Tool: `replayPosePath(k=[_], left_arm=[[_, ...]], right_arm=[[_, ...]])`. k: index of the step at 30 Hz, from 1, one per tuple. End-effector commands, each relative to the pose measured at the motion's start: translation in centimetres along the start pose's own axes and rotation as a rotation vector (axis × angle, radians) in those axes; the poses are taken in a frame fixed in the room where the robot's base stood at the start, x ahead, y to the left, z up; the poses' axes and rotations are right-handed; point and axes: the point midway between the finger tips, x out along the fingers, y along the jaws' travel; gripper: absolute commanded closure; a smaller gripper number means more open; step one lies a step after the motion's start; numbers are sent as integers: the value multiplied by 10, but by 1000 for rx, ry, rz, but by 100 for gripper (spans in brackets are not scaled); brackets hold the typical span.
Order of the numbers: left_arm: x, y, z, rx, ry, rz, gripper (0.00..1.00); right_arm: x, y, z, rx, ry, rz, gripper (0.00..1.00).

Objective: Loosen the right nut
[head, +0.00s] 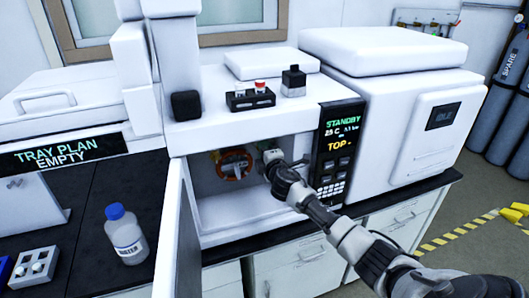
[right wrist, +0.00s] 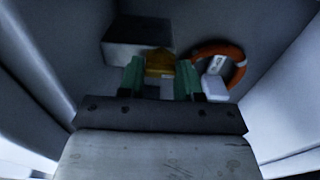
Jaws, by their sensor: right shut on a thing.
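A brass-yellow nut (right wrist: 160,62) shows in the right wrist view between the two green fingers of my right gripper (right wrist: 160,76). The fingers are shut on it. In the head view my right gripper (head: 271,157) is inside the open oven compartment, to the right of the orange coil (head: 234,165). The coil also shows at the right in the right wrist view (right wrist: 238,62), with a pale tag on it. The nut is hidden by the gripper in the head view. My left gripper is not in view.
The open oven door (head: 176,230) stands at the compartment's left, and the control panel (head: 338,150) reading STANDBY is at its right. A grey block (right wrist: 137,42) lies beside the nut. A blue-capped bottle (head: 125,235) stands on the black bench.

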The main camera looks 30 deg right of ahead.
Motion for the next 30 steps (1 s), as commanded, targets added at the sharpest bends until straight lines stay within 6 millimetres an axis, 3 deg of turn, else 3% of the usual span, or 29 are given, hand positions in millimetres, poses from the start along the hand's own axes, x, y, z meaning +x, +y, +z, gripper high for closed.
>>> replayPosePath(k=[4, 5, 9, 20, 23, 30], left_arm=[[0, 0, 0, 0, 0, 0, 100], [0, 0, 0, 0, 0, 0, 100], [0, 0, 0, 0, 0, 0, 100], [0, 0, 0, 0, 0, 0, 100], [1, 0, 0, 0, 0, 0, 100], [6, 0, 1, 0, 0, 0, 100]], right_arm=[[0, -2, 0, -4, 1, -2, 90], [0, -2, 0, -4, 1, -2, 63], [0, -1, 0, -3, 1, -2, 42], [-4, -1, 0, -2, 1, -1, 40], [-14, -2, 1, -4, 1, 0, 40], [-58, -3, 0, -3, 4, -2, 40]])
